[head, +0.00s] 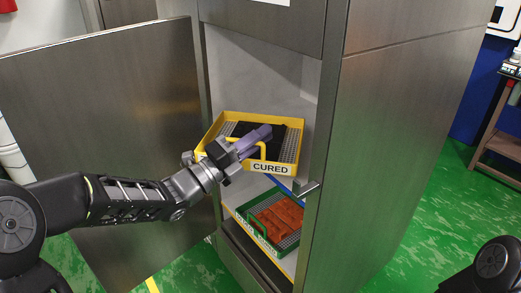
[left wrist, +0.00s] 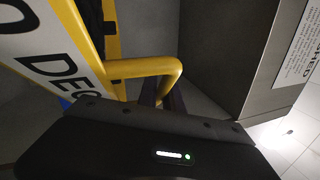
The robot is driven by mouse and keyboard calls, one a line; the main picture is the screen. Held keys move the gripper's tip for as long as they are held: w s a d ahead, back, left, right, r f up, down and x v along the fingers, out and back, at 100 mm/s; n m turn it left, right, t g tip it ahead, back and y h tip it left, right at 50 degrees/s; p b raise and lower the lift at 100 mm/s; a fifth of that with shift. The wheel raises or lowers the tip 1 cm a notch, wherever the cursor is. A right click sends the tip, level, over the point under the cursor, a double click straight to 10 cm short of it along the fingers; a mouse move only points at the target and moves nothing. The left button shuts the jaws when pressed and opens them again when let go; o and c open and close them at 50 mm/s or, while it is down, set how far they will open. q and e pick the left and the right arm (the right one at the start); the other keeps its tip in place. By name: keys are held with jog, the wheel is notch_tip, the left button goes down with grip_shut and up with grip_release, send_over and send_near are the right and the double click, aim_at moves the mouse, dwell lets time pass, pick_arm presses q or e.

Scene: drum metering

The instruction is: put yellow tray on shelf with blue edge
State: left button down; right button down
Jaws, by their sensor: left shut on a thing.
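The yellow tray (head: 296,148) is in the open cabinet, with a white label reading CURED on its front and dark contents on a grey mesh floor. My left gripper (head: 257,137) reaches in from the left and is shut on the tray's yellow handle. The handle (left wrist: 150,67) and label (left wrist: 48,42) show large in the left wrist view. The blue-edged shelf (head: 286,184) shows just below the tray, partly hidden by tray and gripper. I cannot tell whether the tray touches it. My right gripper is not in view.
A green tray (head: 262,240) with orange-brown contents sits on the lower, yellow-edged shelf (head: 283,264). The open cabinet door (head: 110,110) stands at left behind my arm. The cabinet's right side wall (head: 385,140) bounds the opening.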

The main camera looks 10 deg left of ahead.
pick_arm(q)
jog(key=shift+r, duration=0.1)
jog(key=shift+f, duration=1.9)
jog(key=shift+f, duration=0.1)
jog(key=c, duration=1.5)
grip_release()
